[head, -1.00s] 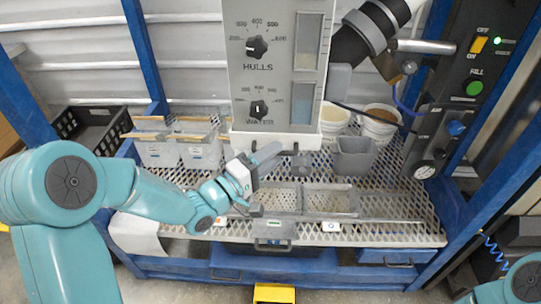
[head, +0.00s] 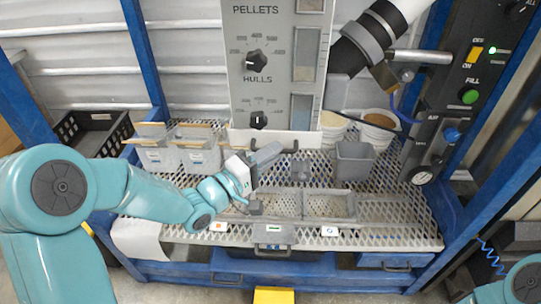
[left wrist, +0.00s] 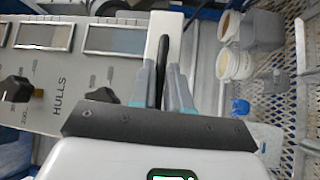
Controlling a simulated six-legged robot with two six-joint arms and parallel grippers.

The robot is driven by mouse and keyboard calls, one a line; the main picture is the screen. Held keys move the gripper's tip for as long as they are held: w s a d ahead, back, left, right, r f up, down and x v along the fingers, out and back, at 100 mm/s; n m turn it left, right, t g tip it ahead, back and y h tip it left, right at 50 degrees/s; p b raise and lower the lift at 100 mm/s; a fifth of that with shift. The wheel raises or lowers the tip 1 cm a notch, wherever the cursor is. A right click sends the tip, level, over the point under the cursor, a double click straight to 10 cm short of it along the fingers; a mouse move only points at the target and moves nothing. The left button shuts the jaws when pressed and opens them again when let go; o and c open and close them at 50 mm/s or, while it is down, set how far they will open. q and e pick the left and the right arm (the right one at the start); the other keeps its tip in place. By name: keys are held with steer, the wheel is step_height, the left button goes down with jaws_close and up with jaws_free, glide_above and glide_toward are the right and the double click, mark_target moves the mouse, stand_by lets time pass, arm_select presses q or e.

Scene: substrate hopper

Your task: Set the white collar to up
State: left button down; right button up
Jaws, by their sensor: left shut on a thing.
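The white collar (head: 262,138) is a pale band around the lower end of the grey hopper column (head: 240,90). It covers the place just below the lower dial, where a label stood. In the left wrist view the collar (left wrist: 170,22) is an upright white strip with a dark handle (left wrist: 161,58) on it. My left gripper (head: 271,153) reaches in from the left at the collar's lower edge. Its fingers (left wrist: 163,78) are closed around the dark handle, which is partly hidden between them. Only part of my right arm shows at the lower right; its gripper is out of view.
A mesh bench (head: 390,205) lies below, with white bins (head: 200,160) at the left. A grey square cup (head: 353,160) and two tubs (head: 379,125) stand at the right. A control panel (head: 470,70) is on the right post. A black crate (head: 95,130) is at far left.

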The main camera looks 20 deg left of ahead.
arm_select(q)
steer(key=shift+a+r, duration=0.1)
steer(key=shift+r, duration=0.3)
steer(key=c, duration=1.2)
jaws_free()
steer(key=shift+o, duration=0.2)
steer(key=shift+f, duration=0.1)
steer(key=b+v, duration=0.6)
steer(key=v, duration=1)
steer(key=shift+s+a, duration=0.1)
